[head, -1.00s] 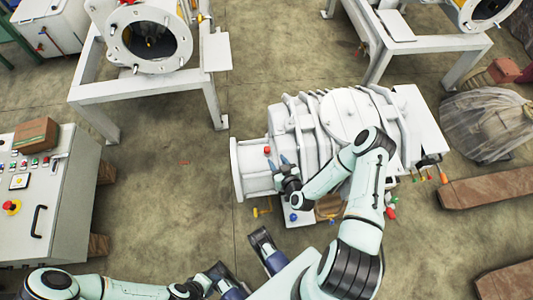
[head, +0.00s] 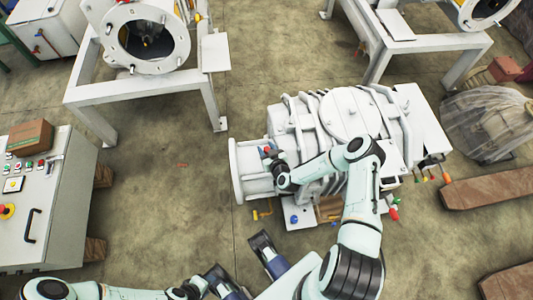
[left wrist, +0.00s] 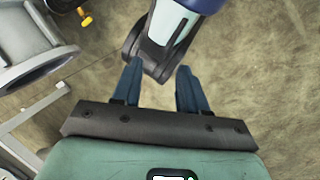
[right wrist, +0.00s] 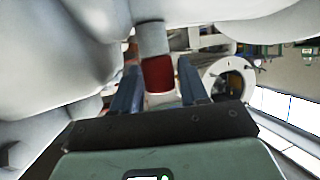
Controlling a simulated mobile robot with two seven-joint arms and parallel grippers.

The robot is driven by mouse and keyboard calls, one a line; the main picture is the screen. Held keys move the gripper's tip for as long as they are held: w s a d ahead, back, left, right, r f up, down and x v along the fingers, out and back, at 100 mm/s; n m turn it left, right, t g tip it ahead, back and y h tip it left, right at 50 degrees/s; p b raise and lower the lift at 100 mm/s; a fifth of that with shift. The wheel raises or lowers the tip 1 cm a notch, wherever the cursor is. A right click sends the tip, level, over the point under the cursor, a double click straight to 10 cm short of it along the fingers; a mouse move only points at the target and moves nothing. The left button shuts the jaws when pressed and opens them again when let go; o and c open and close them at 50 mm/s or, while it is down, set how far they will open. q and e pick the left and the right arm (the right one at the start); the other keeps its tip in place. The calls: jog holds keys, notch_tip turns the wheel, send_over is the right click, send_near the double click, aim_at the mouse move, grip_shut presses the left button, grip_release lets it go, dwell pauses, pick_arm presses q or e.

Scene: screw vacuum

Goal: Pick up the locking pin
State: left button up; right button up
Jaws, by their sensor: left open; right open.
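A small red knob, which looks like the locking pin, (head: 267,149) sits on the left part of the large white vacuum machine (head: 350,115). My right gripper (head: 270,153) is at the knob, its fingers partly hiding it. In the right wrist view a red cylinder (right wrist: 158,74) with a pale grey stem shows between the two open blue fingers. I cannot tell whether either finger touches it.
A control cabinet (head: 40,220) with a cardboard box (head: 30,136) on top stands at the left. A white frame (head: 140,85) with a round flange is at the back left. Wooden beams (head: 490,187) lie at the right.

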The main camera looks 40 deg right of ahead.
jog(key=c, duration=0.7)
jog(key=shift+c, duration=0.2)
